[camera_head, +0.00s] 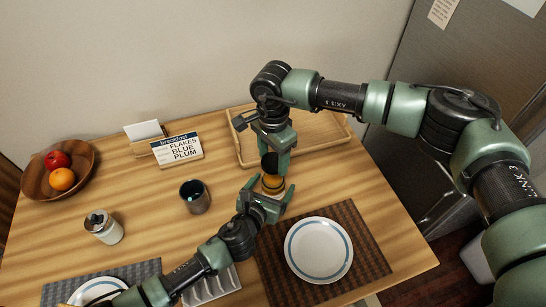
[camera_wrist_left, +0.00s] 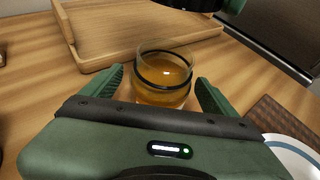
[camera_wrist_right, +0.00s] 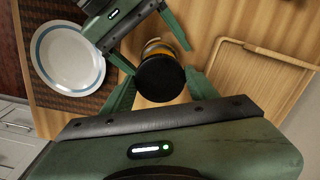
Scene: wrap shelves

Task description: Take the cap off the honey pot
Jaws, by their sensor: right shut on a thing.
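The honey pot (camera_head: 271,184) is a small glass jar of amber honey, upright on the wooden table. In the left wrist view the pot (camera_wrist_left: 163,80) has an uncovered top and a dark ring near its rim. My right gripper (camera_head: 272,152) is shut on the black cap (camera_head: 269,162) and holds it above the pot; the cap (camera_wrist_right: 160,78) hides much of the pot in the right wrist view. My left gripper (camera_head: 271,190) is open, its fingers on either side of the pot, with gaps visible in the left wrist view.
A wooden tray (camera_head: 327,143) lies behind the pot. A white plate (camera_head: 319,250) on a brown mat (camera_head: 374,258) is at front right.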

